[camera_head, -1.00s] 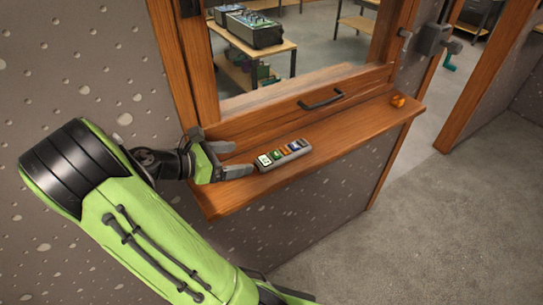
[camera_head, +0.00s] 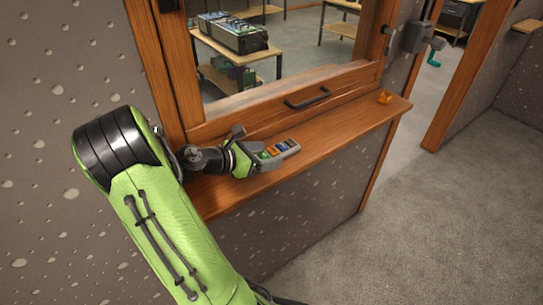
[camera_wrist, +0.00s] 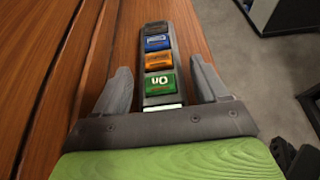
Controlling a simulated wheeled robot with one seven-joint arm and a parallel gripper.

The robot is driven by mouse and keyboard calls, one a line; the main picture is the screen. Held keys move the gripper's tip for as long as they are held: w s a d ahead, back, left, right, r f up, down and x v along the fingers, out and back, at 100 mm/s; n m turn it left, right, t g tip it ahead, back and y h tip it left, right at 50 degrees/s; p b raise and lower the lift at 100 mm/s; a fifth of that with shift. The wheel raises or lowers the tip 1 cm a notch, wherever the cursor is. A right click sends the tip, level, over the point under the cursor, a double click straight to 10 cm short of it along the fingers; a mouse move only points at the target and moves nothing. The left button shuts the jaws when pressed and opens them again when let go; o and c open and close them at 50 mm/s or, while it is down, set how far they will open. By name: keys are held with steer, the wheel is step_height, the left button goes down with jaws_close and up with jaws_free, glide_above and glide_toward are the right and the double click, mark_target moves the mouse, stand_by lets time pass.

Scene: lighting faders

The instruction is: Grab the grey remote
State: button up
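The grey remote (camera_head: 283,149) lies on the wooden ledge (camera_head: 345,133) below the window. It is a slim bar with coloured buttons. In the wrist view the grey remote (camera_wrist: 155,32) points away from me, showing black, blue, orange and green buttons, with a pale one at the near end partly hidden by my gripper. My gripper (camera_head: 262,152) is at the remote's left end. In the wrist view my open gripper (camera_wrist: 160,84) has one finger on each side of the remote, with a gap visible on both sides.
A small orange object (camera_head: 384,97) sits near the ledge's right end. A dark handle (camera_head: 307,98) is on the window frame above the ledge. Beyond the window, equipment (camera_head: 238,36) stands on a table. Open carpet (camera_head: 440,210) lies to the right.

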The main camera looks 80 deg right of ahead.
steer(key=c, duration=0.9)
